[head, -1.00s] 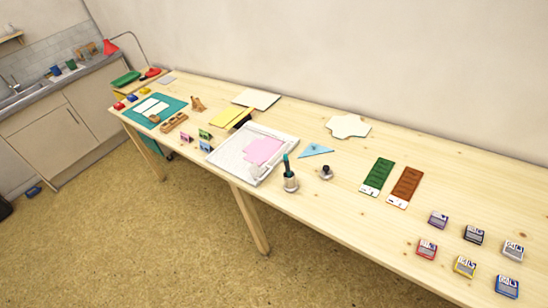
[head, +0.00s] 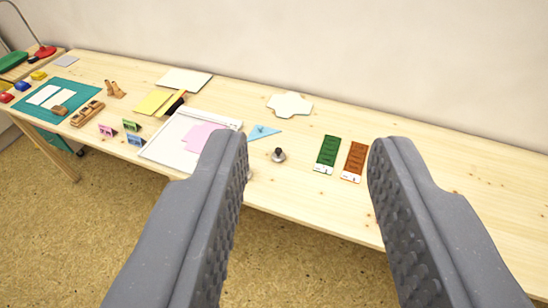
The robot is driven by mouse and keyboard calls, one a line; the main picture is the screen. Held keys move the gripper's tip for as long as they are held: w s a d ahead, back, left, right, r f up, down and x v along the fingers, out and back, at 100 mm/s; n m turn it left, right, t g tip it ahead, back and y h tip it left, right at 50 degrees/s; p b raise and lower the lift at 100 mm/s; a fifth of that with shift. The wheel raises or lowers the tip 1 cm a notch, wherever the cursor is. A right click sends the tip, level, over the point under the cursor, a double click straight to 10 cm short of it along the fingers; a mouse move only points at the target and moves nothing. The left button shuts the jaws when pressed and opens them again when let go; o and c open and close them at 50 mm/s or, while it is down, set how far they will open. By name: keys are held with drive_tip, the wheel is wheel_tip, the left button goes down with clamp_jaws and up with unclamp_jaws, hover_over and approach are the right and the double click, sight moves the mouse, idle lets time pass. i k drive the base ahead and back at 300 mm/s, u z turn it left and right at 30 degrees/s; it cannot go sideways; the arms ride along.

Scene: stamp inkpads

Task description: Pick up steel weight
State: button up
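The steel weight (head: 278,155) is a small dark grey piece with a knob on top. It stands upright on the wooden table (head: 330,209), near the front edge, just below the blue triangle. My gripper (head: 308,150) is open and empty, with its two grey fingers spread wide in the foreground. The weight shows in the gap between the fingers, closer to the left one, and well beyond them. The pen cup beside the weight is almost wholly hidden behind the left finger.
A blue triangle (head: 263,132) lies just behind the weight. A white tray with pink paper (head: 203,135) is to its left. A green strip (head: 327,150) and a brown strip (head: 355,158) lie to its right. The right finger covers the inkpad area.

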sight(279, 156)
drive_tip(key=u, duration=0.1)
drive_tip(key=i, duration=1)
drive_tip(key=z, duration=0.1)
